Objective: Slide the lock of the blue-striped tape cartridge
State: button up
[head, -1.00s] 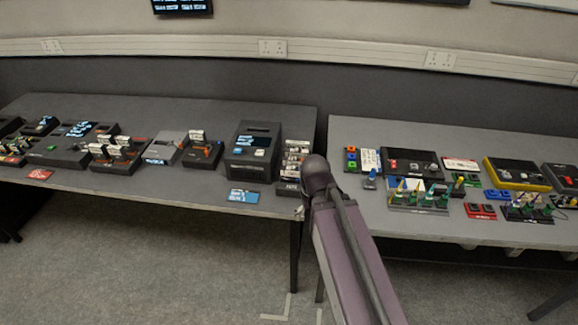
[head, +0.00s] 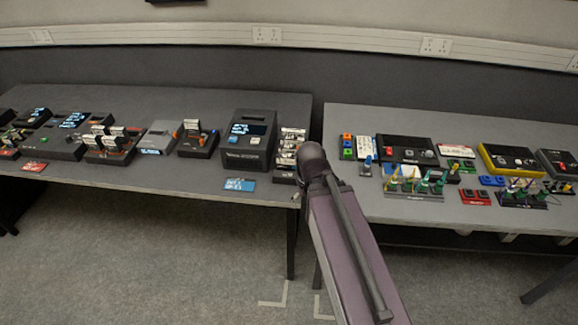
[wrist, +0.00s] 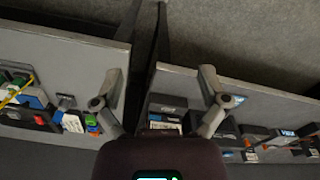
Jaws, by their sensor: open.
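Light-labelled tape cartridges stand in a narrow rack (head: 291,146) at the right end of the left table. Others stand in a dark holder (head: 122,155) further left, and one is in a small dock (head: 198,144). I cannot make out a blue stripe or a lock on any of them. My gripper (wrist: 160,72) is open and empty in the wrist view, its two fingers spread above the table edge and the gap between tables. A dark rack end (wrist: 167,102) shows between the fingers. In the head view my arm hides the gripper.
A dark machine with a lit screen (head: 248,138) stands left of the rack, with a blue card (head: 239,185) in front. The right table (head: 350,203) carries coloured connectors and a yellow-edged box (head: 509,160). A gap separates the tables. The floor (head: 150,250) in front is clear.

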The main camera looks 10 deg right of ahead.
jog(key=shift+w, duration=0.15)
jog(key=c, duration=0.6)
jog(key=shift+w, duration=0.4)
jog(key=c, duration=0.3)
jog(key=w, duration=0.3)
jog(key=shift+w+r+m+p, duration=0.3)
jog(key=shift+w, duration=0.05)
grip_shut()
jog(key=w+r+m+p, duration=0.2)
jog(key=w+m, duration=0.1)
jog(key=w, duration=2.1)
jog(key=shift+w+r+p, duration=0.15)
jog(key=shift+r+p, duration=0.2)
jog(key=shift+d, duration=0.1)
